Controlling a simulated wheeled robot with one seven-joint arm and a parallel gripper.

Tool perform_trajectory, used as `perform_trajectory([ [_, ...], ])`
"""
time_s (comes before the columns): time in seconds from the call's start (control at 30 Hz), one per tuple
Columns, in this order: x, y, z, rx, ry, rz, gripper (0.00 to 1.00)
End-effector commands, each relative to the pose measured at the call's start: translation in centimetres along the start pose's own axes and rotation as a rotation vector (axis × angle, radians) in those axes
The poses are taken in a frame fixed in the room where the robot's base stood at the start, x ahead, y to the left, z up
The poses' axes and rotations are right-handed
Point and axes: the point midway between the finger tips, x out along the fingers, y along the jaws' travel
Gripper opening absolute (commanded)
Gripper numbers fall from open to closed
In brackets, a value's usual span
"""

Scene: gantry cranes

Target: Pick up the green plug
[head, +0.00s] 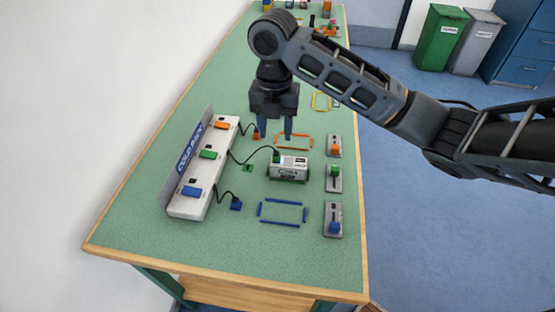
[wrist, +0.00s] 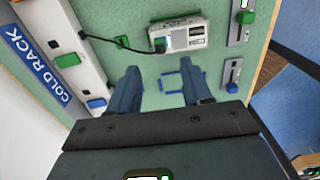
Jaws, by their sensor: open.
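The green plug (head: 276,157) sits at the left end of a white box-shaped device (head: 293,166), and a black cable runs from it to the green block (head: 208,154) on the cold rack. In the wrist view the green plug (wrist: 160,45) touches the device (wrist: 182,37) near the top, beyond my fingertips. My gripper (head: 288,136) points down above the bench, its blue fingers apart and empty. The wrist view shows the open gripper (wrist: 163,78) with bare bench and part of the blue outline between the fingers.
The white cold rack (head: 185,206) stands left. A blue plug (head: 236,203) and orange plug (head: 256,135) lie on the bench by a small green square (head: 248,168). Blue (head: 281,224) and orange outlines flank the device. Several grey switch boxes (head: 333,179) line the right edge.

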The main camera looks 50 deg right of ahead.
Motion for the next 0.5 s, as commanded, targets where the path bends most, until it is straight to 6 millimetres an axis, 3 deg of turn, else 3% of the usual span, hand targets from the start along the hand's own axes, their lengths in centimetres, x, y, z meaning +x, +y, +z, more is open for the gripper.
perform_trajectory([
  [0.5,5.8,-0.1,0.0,0.003,0.002,-0.002,0.49],
])
